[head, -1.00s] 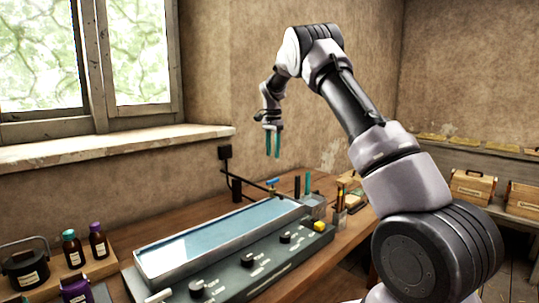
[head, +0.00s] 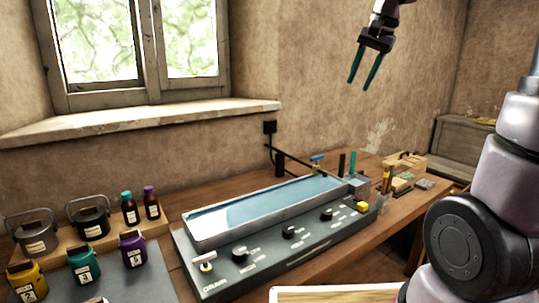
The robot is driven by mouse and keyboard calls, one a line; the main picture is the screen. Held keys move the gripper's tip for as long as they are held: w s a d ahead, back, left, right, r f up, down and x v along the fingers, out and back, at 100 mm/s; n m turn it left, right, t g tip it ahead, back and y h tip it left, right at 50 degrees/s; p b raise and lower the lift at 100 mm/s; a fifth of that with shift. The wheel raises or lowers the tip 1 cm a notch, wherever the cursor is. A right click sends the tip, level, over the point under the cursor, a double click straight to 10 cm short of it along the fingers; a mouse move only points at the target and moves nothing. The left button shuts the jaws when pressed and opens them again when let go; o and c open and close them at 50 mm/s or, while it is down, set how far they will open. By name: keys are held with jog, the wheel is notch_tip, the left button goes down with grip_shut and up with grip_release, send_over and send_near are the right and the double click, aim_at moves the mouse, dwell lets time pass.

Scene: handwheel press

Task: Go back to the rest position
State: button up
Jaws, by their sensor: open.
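My gripper (head: 365,68) is at the top of the head view, right of the window and high above the workbench. Its two teal fingers point down and stand apart, with nothing between them. The upper part of my arm runs out of the top of the picture. Nothing touches the gripper.
A long water-filled tray (head: 215,238) sits on a dark control panel (head: 262,262) with knobs. Paint jars, such as a purple one (head: 132,250), and dark pots (head: 90,222) stand at the left. Tools in a holder (head: 386,182) are at the right. The air around the gripper is clear.

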jog(key=s+f+n+t, duration=0.3)
jog(key=s, duration=1.7)
jog(key=shift+d+f, duration=0.15)
jog(key=shift+w, duration=0.1)
